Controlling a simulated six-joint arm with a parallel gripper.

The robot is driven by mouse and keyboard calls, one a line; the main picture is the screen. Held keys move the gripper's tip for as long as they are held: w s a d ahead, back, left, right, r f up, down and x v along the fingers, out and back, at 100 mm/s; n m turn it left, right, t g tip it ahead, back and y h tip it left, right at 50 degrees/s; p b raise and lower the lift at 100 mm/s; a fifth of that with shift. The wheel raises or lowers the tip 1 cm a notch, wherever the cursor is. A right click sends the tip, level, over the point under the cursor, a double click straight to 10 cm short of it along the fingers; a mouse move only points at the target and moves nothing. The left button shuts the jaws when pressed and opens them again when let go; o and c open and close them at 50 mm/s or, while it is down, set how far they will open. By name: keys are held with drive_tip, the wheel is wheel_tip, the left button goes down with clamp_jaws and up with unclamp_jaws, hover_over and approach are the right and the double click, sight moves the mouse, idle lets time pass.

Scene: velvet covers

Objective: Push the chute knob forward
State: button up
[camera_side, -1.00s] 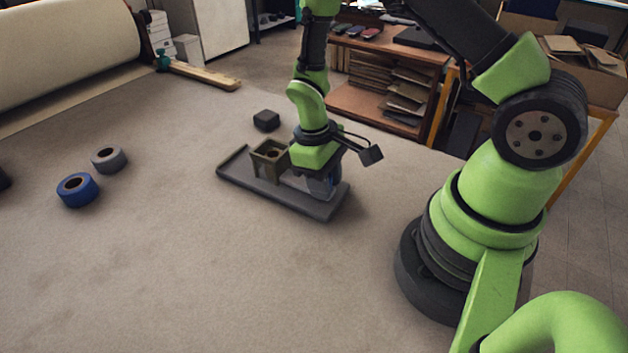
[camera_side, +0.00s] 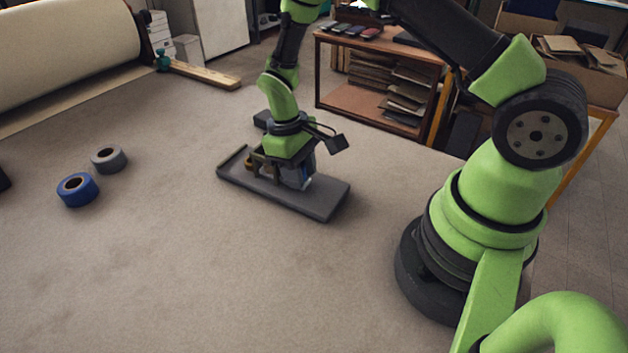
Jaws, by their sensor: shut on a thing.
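The chute is a long dark grey tray (camera_side: 322,201) lying on the table, with a raised rim at its far left end. An olive-brown box-shaped part (camera_side: 257,164) with a brassy bit stands on its left half, mostly hidden by my gripper. My gripper (camera_side: 299,183) points down over the middle of the tray, close to the right of that part. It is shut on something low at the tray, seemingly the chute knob. The knob itself is hidden by the fingers and wrist.
A small dark block (camera_side: 262,119) sits behind the tray, partly hidden by my arm. A blue tape roll (camera_side: 78,190) and a grey tape roll (camera_side: 109,158) lie at the left. The table in front of the tray is clear.

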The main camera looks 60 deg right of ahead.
drive_tip(key=shift+w, duration=0.95)
idle(0.3)
drive_tip(key=o, duration=1.4)
drive_tip(key=shift+o, duration=0.2)
drive_tip(key=shift+r, duration=3.5)
